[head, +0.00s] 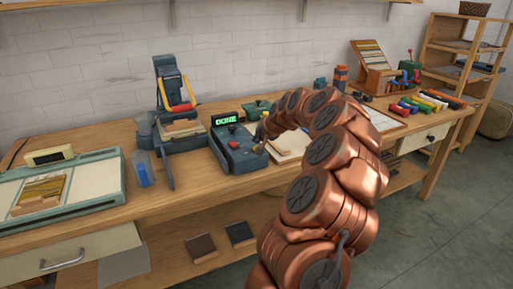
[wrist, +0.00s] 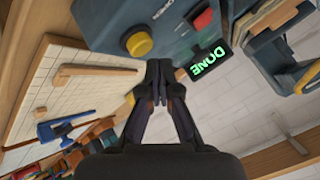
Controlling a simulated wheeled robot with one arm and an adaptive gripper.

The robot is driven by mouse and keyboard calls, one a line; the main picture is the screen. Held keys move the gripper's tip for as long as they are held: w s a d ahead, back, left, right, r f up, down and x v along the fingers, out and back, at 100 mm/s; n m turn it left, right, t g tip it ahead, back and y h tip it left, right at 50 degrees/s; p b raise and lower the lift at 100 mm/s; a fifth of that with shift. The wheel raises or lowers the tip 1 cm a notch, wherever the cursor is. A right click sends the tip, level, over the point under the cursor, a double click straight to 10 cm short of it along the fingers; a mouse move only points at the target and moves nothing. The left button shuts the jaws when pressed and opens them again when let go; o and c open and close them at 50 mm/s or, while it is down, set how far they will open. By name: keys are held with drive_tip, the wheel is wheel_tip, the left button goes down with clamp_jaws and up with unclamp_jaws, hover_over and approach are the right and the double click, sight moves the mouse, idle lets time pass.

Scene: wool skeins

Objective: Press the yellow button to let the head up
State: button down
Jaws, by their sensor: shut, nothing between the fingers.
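The yellow button (wrist: 139,44) is a round knob on the dark blue-grey control box (head: 236,155). A red button (wrist: 203,20) sits on the same box, and its display (head: 226,121) reads DONE in green. My gripper (wrist: 157,70) is shut and empty. In the wrist view its fingertips are just below and to the right of the yellow button; contact cannot be told. In the head view my fingertips are small and hard to make out by the box. The press (head: 165,70) stands left of the box, with a yellow handle and a stack under its head.
A clear cup with blue contents (head: 144,170) stands left of the press. A pale tray (head: 95,182) lies at the far left. A gridded board (wrist: 60,90) with a wooden piece is beside the box. Coloured rolls (head: 425,102) lie at the right.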

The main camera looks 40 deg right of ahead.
drive_tip(key=shift+f, duration=0.1)
idle(0.3)
drive_tip(key=shift+f+b, duration=0.35)
drive_tip(key=shift+b, duration=0.05)
drive_tip(key=shift+f+b, duration=0.35)
drive_tip(key=shift+f, duration=0.15)
idle(0.9)
drive_tip(key=shift+r, duration=0.95)
drive_tip(key=shift+r, duration=0.1)
drive_tip(key=shift+r+p, duration=0.75)
drive_tip(key=shift+r, duration=1.65)
